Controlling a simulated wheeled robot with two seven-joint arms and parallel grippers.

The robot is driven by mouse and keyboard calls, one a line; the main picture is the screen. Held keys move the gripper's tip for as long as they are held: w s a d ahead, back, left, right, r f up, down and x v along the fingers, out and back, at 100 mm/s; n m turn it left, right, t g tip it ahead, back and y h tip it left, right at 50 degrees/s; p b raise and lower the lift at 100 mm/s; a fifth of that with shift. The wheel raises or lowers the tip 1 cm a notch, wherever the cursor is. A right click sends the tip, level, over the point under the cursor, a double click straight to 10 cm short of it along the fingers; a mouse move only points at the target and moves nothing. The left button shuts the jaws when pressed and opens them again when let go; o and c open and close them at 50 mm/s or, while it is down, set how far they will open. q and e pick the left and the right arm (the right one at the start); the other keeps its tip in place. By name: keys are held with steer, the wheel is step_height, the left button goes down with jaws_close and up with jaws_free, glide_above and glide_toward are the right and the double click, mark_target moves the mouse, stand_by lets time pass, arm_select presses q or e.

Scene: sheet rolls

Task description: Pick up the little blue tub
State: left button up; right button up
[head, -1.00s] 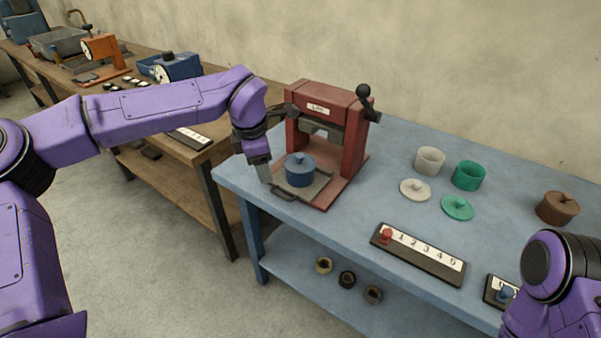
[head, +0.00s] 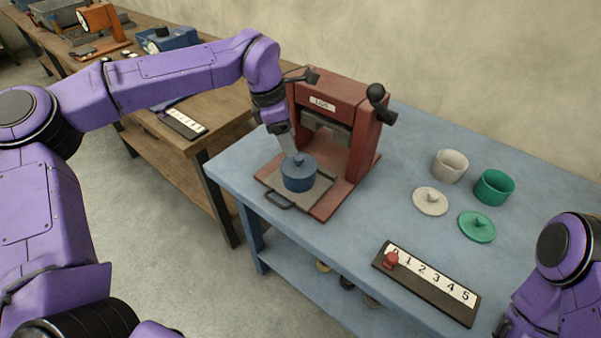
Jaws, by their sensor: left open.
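The little blue tub (head: 298,178), with its blue knobbed lid on, stands upright on the grey sliding tray (head: 273,185) of the red press. My left gripper (head: 291,150) comes down from above at the tub's back-left side, its fingertips beside the lid. It is open, and I cannot tell whether it touches the tub. My right arm (head: 565,255) shows at the lower right edge, but its gripper is out of the picture.
The red press (head: 365,145) stands right behind the tub. A white cup (head: 450,166), a green cup (head: 494,187), a white lid (head: 430,201) and a green lid (head: 477,226) lie to the right. A numbered board (head: 430,285) with a red peg lies in front.

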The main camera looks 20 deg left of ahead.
mark_target(298, 157)
arm_select(q)
steer(key=p+x, duration=0.1)
steer(key=x, duration=0.4)
steer(key=shift+w+d+f, duration=0.15)
steer(key=shift+d+f, duration=0.1)
jaws_close()
